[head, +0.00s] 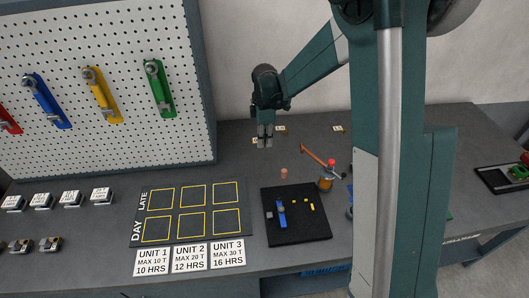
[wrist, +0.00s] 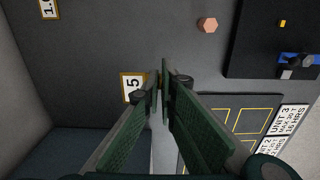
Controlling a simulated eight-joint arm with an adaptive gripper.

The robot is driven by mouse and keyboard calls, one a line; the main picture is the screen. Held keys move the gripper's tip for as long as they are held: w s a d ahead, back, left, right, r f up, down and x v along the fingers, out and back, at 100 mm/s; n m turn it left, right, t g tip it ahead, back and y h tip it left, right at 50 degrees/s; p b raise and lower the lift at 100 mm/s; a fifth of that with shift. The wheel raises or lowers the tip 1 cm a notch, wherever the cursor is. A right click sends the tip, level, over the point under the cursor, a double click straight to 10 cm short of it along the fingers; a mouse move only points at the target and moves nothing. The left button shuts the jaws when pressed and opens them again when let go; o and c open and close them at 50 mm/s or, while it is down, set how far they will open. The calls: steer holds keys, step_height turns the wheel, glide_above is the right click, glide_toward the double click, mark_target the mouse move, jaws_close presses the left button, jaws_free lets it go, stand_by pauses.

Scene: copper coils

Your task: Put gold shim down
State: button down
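My gripper (head: 265,141) hangs over the back of the bench in the head view, its fingers close together and pointing down. In the wrist view my gripper (wrist: 161,88) shows its two fingers with only a narrow gap. A thin gold sliver, the gold shim (wrist: 160,79), seems to sit between the tips, mostly hidden by the pads. Small yellow pieces (head: 306,200) lie on the black tray (head: 301,236).
A copper-coloured hexagonal piece (wrist: 207,25) lies on the bench, also in the head view (head: 284,173). Another label (wrist: 48,8) lies beyond. The grid board (head: 188,239) is at front left. Bench around the labels is clear.

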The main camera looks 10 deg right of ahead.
steer(key=w+d, duration=0.1)
steer(key=w, duration=0.1)
steer(key=w+d, duration=0.2)
steer(key=shift+w+d, duration=0.15)
steer(key=shift+d, duration=0.05)
glide_above(270, 155)
steer(key=shift+d+f, duration=0.1)
steer(key=shift+f, duration=3)
steer(key=shift+f, duration=1.85)
steer(key=shift+f+b, duration=0.2)
steer(key=shift+b, duration=0.25)
